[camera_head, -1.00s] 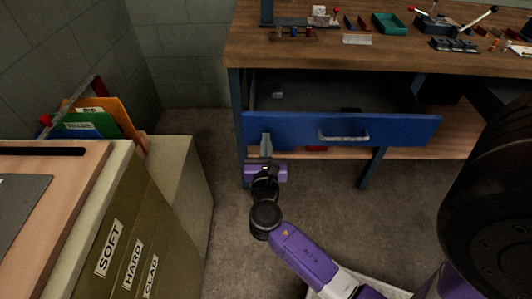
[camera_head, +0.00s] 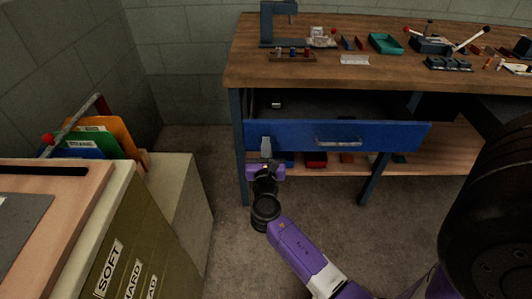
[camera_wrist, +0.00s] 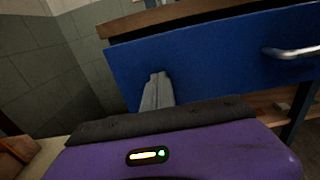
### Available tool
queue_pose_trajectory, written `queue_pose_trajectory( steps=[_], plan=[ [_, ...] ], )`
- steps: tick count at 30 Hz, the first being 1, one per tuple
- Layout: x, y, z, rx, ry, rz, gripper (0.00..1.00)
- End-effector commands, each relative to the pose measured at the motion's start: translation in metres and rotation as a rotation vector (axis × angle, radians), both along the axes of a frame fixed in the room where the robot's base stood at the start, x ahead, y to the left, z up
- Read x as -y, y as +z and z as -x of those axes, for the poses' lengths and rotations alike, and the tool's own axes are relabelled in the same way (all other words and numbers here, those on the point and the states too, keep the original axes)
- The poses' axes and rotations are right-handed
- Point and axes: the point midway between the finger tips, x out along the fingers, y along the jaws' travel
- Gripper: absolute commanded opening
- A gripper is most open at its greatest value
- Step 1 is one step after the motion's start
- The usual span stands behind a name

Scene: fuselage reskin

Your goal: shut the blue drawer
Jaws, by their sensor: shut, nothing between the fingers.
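The blue drawer (camera_head: 385,136) sits under the workbench top and is still partly open, with its dark inside showing behind the front panel.
The wooden workbench (camera_head: 300,76) carries a teal tray (camera_head: 386,44), a small press (camera_head: 279,24) and small tools. Below the drawer is a shelf (camera_head: 430,165) with a red item (camera_head: 316,159). An olive cabinet (camera_head: 110,240) stands at left. Grey floor lies between.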

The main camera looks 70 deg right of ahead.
Motion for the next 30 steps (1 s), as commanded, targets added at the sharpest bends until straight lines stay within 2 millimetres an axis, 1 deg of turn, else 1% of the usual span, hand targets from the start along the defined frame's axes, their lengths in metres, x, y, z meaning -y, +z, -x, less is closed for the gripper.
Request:
queue_pose_trajectory(
  steps=[1,9,15,18,22,25,30],
  plan=[
    [0.014,0.003,-0.006,0.003,-0.003,0.001,0.0],
    [0.084,0.0,-0.034,0.004,-0.004,0.001,0.0],
    [0.127,-0.001,-0.052,0.004,-0.004,-0.001,0.0],
    [0.145,-0.001,-0.059,0.002,-0.004,0.0,0.0],
    [0.161,-0.001,-0.066,0.002,-0.003,0.0,0.0],
    [0.17,-0.001,-0.069,0.001,-0.002,0.0,0.0],
    [0.177,0.0,-0.073,0.0,-0.001,0.0,0.0]
  ],
)
